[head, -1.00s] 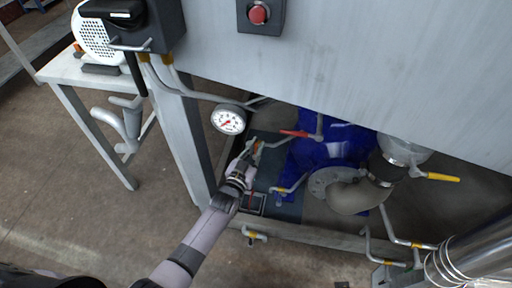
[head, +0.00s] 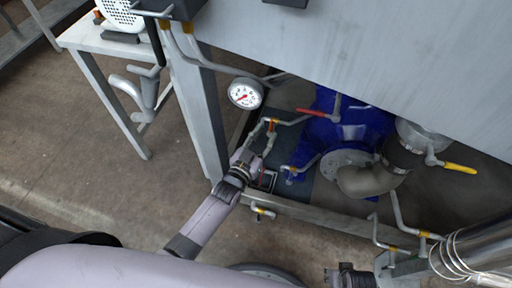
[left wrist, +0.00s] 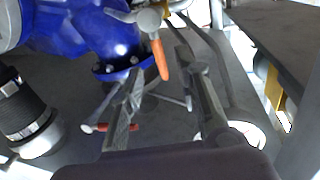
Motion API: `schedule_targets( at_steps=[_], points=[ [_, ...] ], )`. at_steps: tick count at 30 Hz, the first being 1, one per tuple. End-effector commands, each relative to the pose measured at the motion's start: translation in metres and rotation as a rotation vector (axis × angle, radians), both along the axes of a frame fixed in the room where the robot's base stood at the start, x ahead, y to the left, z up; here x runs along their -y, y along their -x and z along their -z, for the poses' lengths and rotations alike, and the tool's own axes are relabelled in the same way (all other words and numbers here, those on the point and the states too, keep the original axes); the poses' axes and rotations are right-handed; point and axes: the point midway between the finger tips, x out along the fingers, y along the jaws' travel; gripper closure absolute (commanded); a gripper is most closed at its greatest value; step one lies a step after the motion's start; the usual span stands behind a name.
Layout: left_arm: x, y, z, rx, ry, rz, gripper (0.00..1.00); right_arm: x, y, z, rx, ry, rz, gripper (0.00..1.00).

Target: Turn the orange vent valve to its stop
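The orange valve handle (left wrist: 160,58) hangs from a grey valve body (left wrist: 148,20) in the left wrist view, in the gap between my left fingertips. In the head view a small orange handle (head: 272,126) shows at the left gripper's tip, beside the blue pump. My left gripper (head: 264,138) is open, with a finger on each side of the handle; I cannot tell whether either touches it. Its two fingers also show in the left wrist view (left wrist: 162,66). A dark part at the head view's bottom edge appears to be my right gripper (head: 348,276); its fingers are unclear.
The blue pump (head: 340,130) has a red lever (head: 318,112) above it. A yellow lever (head: 458,168) is at right. A pressure gauge (head: 245,94) hangs above my left wrist. The grey panel (head: 390,50) overhangs, and a frame post (head: 205,120) stands left.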

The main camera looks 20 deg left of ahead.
Motion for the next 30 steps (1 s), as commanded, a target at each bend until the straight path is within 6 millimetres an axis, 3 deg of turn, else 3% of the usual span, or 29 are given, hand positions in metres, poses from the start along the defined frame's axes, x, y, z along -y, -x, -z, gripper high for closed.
schedule_targets(
  at_steps=[3,10,30],
  points=[
    [-0.006,0.027,0.001,-0.003,-0.001,0.000,0.69,0.000,0.000,0.000,-0.001,0.000,0.000,0.66],
    [-0.014,0.059,0.000,-0.001,-0.001,0.000,0.69,0.000,0.000,0.000,-0.001,0.000,0.000,0.66],
    [-0.015,0.066,0.000,-0.001,-0.001,0.000,0.69,0.000,0.001,0.000,-0.001,0.000,0.000,0.66]
  ],
)
